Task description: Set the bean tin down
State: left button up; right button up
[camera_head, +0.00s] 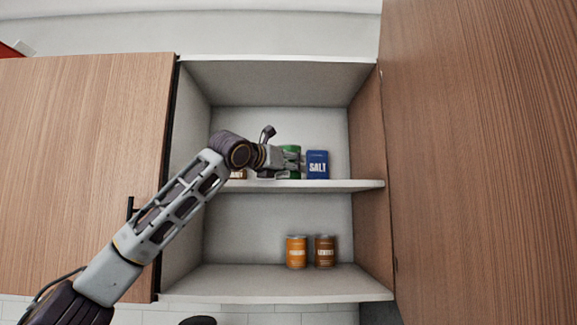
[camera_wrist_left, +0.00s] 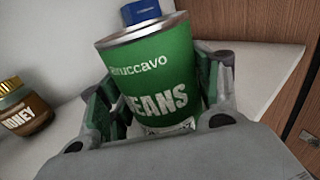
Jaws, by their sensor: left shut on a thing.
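The bean tin (camera_wrist_left: 155,75) is green with a silver rim and the word "BEANS" in white. In the left wrist view it stands between the fingers of my left gripper (camera_wrist_left: 155,120), which is shut on it. In the head view my left gripper (camera_head: 285,160) reaches into the upper shelf of the open cabinet, and only part of the green tin (camera_head: 291,150) shows behind the fingers. The tin is at the upper shelf (camera_head: 345,185), left of the blue salt box (camera_head: 317,165). I cannot tell whether its base touches the shelf. My right gripper is not in view.
A honey jar (camera_wrist_left: 22,108) stands on the shelf left of the tin, mostly hidden behind my arm in the head view. An orange tin (camera_head: 297,252) and a brown tin (camera_head: 325,252) stand on the lower shelf. Cabinet doors flank the opening. The upper shelf's right end is clear.

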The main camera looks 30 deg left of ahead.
pick_arm(q)
jog(key=o, duration=1.3)
jog(key=shift+o, duration=0.3)
jog(key=shift+r, duration=0.1)
jog(key=s+b, duration=0.3)
jog(key=s, duration=0.9)
jog(key=shift+a, duration=0.45)
